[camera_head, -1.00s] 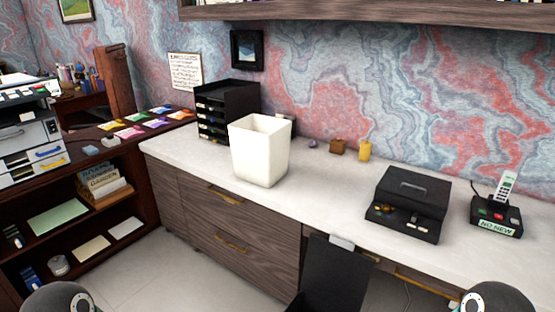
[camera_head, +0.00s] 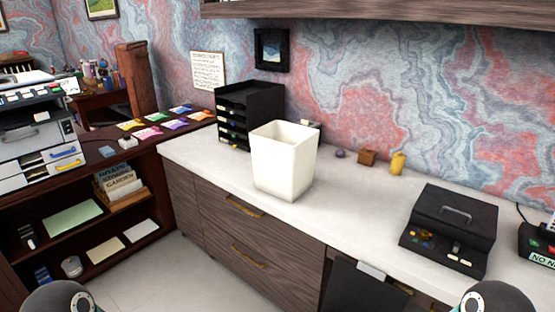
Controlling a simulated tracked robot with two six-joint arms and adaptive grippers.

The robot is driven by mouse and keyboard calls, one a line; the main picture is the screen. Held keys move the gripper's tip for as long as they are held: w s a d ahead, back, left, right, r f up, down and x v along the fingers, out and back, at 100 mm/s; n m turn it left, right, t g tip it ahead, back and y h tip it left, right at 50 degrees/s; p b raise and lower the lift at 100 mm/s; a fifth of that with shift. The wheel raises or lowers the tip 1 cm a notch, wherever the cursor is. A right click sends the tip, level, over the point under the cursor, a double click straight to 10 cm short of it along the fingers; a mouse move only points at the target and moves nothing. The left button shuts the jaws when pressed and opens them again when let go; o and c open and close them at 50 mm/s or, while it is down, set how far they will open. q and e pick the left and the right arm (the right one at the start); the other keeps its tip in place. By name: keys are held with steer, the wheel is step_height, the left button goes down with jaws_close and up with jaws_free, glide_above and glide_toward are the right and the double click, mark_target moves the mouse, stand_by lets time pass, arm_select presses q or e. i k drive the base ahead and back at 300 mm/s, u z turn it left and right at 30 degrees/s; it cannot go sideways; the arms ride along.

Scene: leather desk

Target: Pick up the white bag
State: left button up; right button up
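A white, open-topped, tapered container (camera_head: 284,165) stands upright on the white desk top, left of the middle. It looks like a rigid bin; I see no other white bag. Its inside bottom is hidden. Neither of my grippers shows. Only rounded dark parts of my own arms show at the bottom left and bottom right edges, well apart from the container.
The white desk top (camera_head: 350,215) is clear right of the container. A black tray stack (camera_head: 250,112) stands behind it on the left. A yellow item (camera_head: 398,163), a brown block (camera_head: 367,157) and a black cash box (camera_head: 452,228) are to the right. A dark chair (camera_head: 362,288) stands in front.

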mark_target(283, 154)
steer(key=z, duration=0.45)
steer(key=i, duration=0.35)
steer(key=u, duration=2.9)
steer(key=i, duration=1.65)
steer(key=z, duration=0.25)
steer(key=k, duration=0.1)
steer(key=z, duration=1.9)
